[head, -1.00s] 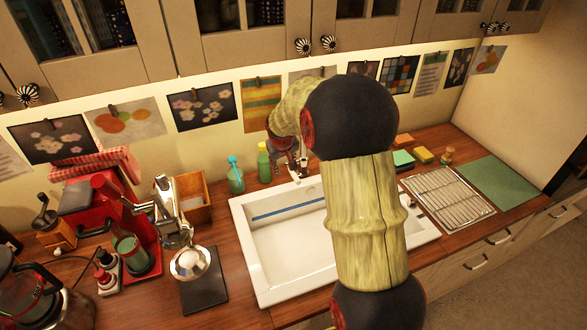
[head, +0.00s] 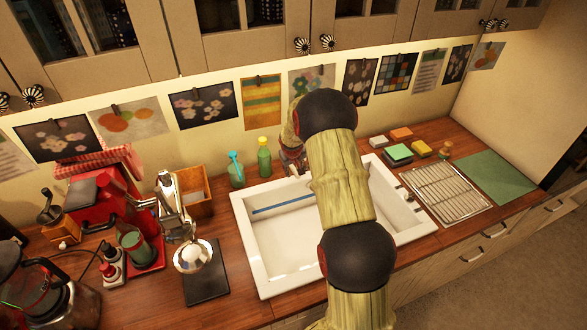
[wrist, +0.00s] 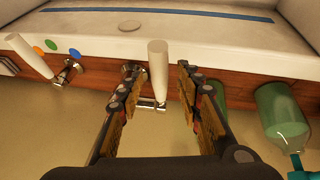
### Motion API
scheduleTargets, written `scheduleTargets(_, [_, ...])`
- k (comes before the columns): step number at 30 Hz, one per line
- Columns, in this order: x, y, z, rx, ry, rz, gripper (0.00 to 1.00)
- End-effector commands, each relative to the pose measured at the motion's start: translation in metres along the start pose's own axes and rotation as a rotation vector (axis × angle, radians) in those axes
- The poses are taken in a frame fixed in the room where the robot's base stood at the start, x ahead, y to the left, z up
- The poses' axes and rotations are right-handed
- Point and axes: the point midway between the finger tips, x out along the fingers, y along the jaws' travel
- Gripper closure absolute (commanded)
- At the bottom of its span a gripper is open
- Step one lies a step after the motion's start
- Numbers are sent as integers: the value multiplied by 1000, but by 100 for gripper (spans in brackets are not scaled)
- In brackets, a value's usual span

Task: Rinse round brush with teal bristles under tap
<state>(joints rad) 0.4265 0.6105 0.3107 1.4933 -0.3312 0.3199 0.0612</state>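My gripper (wrist: 157,75) is open in the wrist view, its two fingers apart on either side of a white tap handle (wrist: 158,62). Small gaps show between the handle and both fingers. A second white handle (wrist: 28,54) on a metal fitting stands to the left. In the head view my gripper (head: 291,160) is at the back edge of the white sink (head: 262,282), partly hidden by my arm. A small wooden-topped item (head: 445,149) by the sponges may be the round brush; its bristles cannot be made out.
A teal-topped bottle (head: 236,170) and a green bottle (head: 264,157) stand left of my gripper. Sponges (head: 398,153) and a wire rack (head: 445,193) are right of the sink. My arm crosses the basin.

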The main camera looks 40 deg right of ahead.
Motion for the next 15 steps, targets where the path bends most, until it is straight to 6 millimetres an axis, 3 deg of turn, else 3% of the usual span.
scheduleTargets(10, [5,0,-1,0,2,0,65])
scheduleTargets(15, [5,0,-1,0,1,0,74])
